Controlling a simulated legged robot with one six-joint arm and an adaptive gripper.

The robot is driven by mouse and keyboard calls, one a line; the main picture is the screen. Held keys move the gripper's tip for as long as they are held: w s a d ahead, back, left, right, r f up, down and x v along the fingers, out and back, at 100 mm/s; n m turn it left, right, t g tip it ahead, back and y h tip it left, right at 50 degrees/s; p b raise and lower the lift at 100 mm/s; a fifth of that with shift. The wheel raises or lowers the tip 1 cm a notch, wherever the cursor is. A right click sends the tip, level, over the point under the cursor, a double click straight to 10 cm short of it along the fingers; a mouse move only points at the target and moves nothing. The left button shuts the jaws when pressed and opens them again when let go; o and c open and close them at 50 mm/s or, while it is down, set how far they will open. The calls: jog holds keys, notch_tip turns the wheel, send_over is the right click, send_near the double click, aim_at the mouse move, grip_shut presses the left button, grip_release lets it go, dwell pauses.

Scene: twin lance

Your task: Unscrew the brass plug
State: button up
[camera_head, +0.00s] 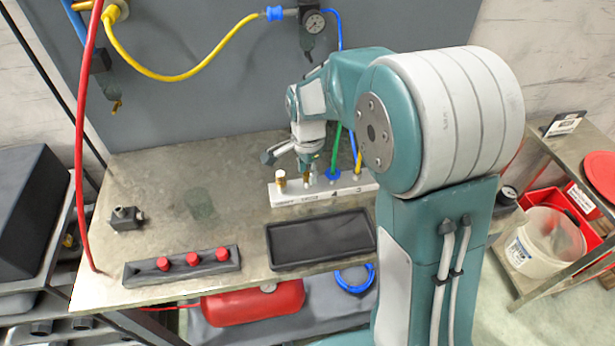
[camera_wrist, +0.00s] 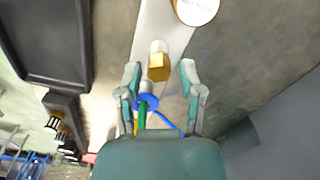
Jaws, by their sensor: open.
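A hexagonal brass plug (camera_wrist: 158,68) with a pale round top sits on the white manifold block (camera_wrist: 150,28), between my fingertips in the wrist view. In the head view, some brass of the plug (camera_head: 306,181) shows under my gripper, which hides much of it. My gripper (camera_wrist: 160,76) is open and points down over the block, one finger on each side of the plug. Gaps show between the fingers and the plug. My gripper (camera_head: 306,167) also shows above the block in the head view.
A brass fitting with a white round top (camera_head: 281,179) stands close left of the plug. A blue fitting (camera_head: 333,175) with a green tube is close right, with a yellow hose beyond. A black tray (camera_head: 320,241) and a holder with red knobs (camera_head: 193,259) lie in front.

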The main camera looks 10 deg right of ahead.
grip_shut()
jog(key=n, duration=1.3)
jog(key=shift+a, duration=0.1)
jog(key=n, duration=0.6)
jog(key=shift+r+n, duration=0.1)
jog(key=shift+n, duration=0.2)
jog(key=n, duration=0.5)
jog(key=shift+n, duration=0.4)
